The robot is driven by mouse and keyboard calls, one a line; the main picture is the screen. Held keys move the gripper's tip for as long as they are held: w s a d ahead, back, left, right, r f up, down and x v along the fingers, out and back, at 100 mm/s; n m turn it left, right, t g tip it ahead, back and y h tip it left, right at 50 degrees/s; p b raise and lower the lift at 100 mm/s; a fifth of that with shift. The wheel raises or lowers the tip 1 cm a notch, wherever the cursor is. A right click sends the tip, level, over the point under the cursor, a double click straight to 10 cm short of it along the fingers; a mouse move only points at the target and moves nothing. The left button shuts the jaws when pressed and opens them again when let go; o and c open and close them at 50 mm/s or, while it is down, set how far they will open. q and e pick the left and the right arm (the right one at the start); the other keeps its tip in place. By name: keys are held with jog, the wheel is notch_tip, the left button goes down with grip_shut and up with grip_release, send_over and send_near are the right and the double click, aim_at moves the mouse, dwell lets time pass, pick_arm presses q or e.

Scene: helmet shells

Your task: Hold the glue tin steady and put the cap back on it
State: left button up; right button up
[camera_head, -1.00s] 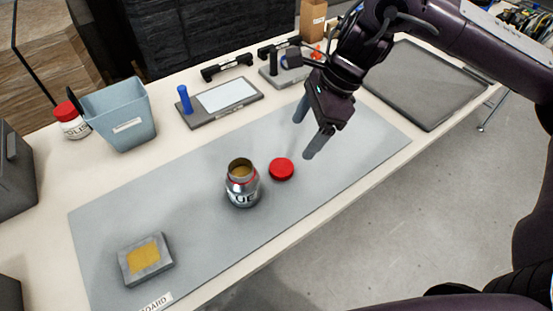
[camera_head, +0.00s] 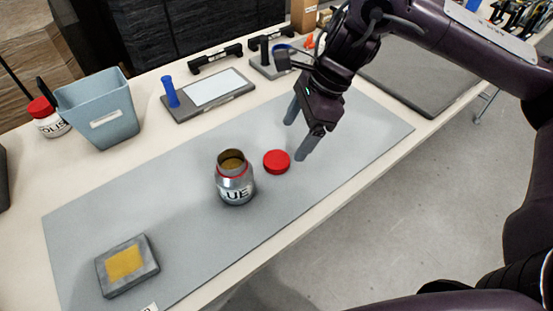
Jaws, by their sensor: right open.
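The glue tin (camera_head: 235,182) stands upright and uncapped on the grey mat (camera_head: 185,240). It is silver with a red band, and its open mouth shows brownish contents. The red cap (camera_head: 276,161) lies on the mat just right of the tin, apart from it. My right gripper (camera_head: 296,134) is open and empty, with its fingers pointing down beyond the cap, up and to the right of it. The fingertips look near the cap, but their height above the mat is hard to tell. My left gripper is not in view.
A grey block with a yellow pad (camera_head: 125,264) lies at the mat's near left. A blue-grey bin (camera_head: 97,112) and a red-lidded polish jar (camera_head: 48,118) stand at the back left. A board with a blue handle (camera_head: 207,95) and black handles (camera_head: 216,59) are behind. A dark tray (camera_head: 425,75) is at right.

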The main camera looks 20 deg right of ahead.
aim_at(279, 159)
jog(key=shift+b+x, duration=0.4)
jog(key=shift+x, duration=0.7)
jog(key=shift+f, duration=0.15)
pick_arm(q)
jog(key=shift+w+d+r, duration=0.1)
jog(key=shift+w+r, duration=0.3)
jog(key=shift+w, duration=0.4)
pick_arm(e)
jog(key=x, duration=0.3)
jog(key=b+x, duration=0.1)
jog(key=x, duration=0.1)
jog(key=shift+w, duration=0.3)
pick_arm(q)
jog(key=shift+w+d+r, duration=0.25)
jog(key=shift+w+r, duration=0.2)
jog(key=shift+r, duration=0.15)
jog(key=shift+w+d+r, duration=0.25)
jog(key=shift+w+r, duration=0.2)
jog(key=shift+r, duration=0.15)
pick_arm(e)
jog(key=c, duration=1.1)
